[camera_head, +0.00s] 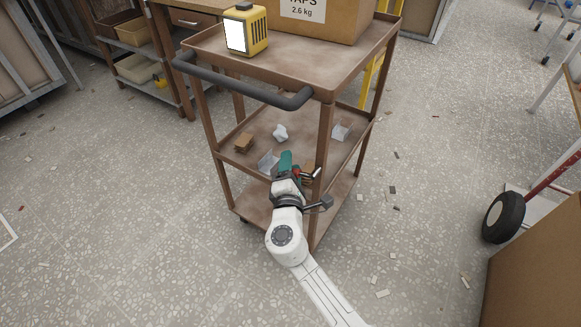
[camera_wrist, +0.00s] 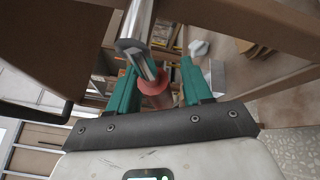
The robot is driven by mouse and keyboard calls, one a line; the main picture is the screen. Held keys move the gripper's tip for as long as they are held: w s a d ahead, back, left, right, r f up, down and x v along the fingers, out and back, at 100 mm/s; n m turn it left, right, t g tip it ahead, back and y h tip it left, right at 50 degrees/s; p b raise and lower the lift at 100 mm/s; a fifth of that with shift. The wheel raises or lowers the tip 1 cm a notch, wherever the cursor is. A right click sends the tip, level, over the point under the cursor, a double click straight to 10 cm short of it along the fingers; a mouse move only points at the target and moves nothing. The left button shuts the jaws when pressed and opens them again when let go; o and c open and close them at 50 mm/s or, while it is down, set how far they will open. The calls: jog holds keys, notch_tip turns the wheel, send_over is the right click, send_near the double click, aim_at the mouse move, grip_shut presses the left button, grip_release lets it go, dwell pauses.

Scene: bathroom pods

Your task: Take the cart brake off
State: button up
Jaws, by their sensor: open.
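The brown cart (camera_head: 325,120) stands upright with several shelves and a dark push handle (camera_head: 245,90) at its near end. A metal lever (camera_head: 313,173) with a red end sits at the cart's near right post; I take it for the brake lever. In the wrist view the lever (camera_wrist: 137,30) comes down from the top, and its red end (camera_wrist: 155,88) lies between my fingers. My gripper (camera_head: 287,160) has teal fingers and is open; it also shows in the wrist view (camera_wrist: 158,70). I cannot tell whether either finger touches the red end.
The cart's top holds a yellow lamp-like box (camera_head: 246,30) and a cardboard box (camera_head: 320,18). Small items, including a white piece (camera_head: 280,132), lie on the middle shelf. A black wheel (camera_head: 503,217) stands at the right. The speckled floor around the cart is mostly free, with scattered scraps.

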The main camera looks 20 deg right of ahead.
grip_shut()
dwell(0.5)
